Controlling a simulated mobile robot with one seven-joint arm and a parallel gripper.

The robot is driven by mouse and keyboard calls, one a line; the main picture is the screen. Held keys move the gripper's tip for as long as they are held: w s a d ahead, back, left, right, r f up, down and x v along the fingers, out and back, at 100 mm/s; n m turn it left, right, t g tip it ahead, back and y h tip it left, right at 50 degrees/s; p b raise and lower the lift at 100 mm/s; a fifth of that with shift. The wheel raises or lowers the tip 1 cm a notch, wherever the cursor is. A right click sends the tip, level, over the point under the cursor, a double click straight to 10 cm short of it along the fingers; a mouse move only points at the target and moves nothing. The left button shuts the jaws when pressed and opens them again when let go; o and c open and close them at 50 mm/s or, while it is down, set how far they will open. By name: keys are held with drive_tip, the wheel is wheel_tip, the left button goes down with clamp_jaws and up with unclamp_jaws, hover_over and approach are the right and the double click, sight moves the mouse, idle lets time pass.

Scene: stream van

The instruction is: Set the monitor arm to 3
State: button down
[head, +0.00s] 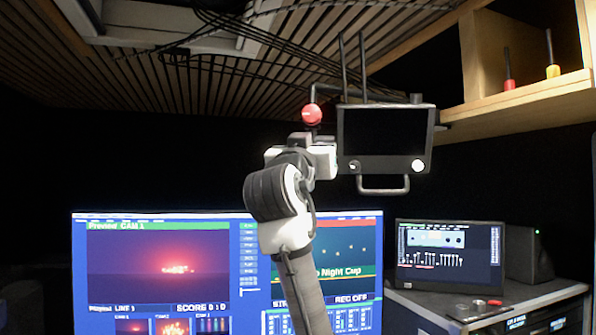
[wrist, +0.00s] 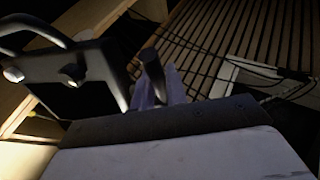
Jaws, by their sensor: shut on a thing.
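The monitor arm (head: 324,88) is a dark bent rod with a red ball knob (head: 312,114). It shows beside a small black monitor (head: 385,139) with a dark screen and a handle below. My gripper (head: 322,143) is raised at the monitor's left side, just under the red knob. In the wrist view, the gripper (wrist: 158,92) is shut on a dark rounded stub (wrist: 152,72), which looks like part of the monitor arm. The monitor (wrist: 72,82) is close at the left there. I see no numbered scale, and the arm's setting cannot be read.
A wooden shelf (head: 520,101) with red and yellow-orange tools is at upper right. Dark cables (head: 290,38) hang under the slatted ceiling. A large screen (head: 160,265) stands below left. A smaller screen (head: 448,255) stands on the desk at right. Dark open space lies left of my arm.

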drive_tip(key=shift+s+d+n+t+y+b, duration=0.25)
drive_tip(key=shift+s+d+n+y, duration=0.2)
drive_tip(key=shift+s+d+y, duration=0.7)
drive_tip(key=shift+s+d+n+t+y+b, duration=0.2)
drive_tip(key=shift+s+d+n+y, duration=0.25)
drive_tip(key=shift+s+d, duration=1.25)
drive_tip(key=shift+s+d+n+t+y+b, duration=0.15)
drive_tip(key=shift+s+d+n+y+b, duration=0.2)
drive_tip(key=shift+s+d+y, duration=1.1)
drive_tip(key=shift+s+a+h, duration=0.45)
drive_tip(key=shift+a+h, duration=0.05)
drive_tip(key=shift+h, duration=0.05)
drive_tip(key=c, duration=1.4)
unclamp_jaws()
drive_tip(key=b+v, duration=0.4)
drive_tip(key=v, duration=0.9)
drive_tip(key=shift+s, duration=0.4)
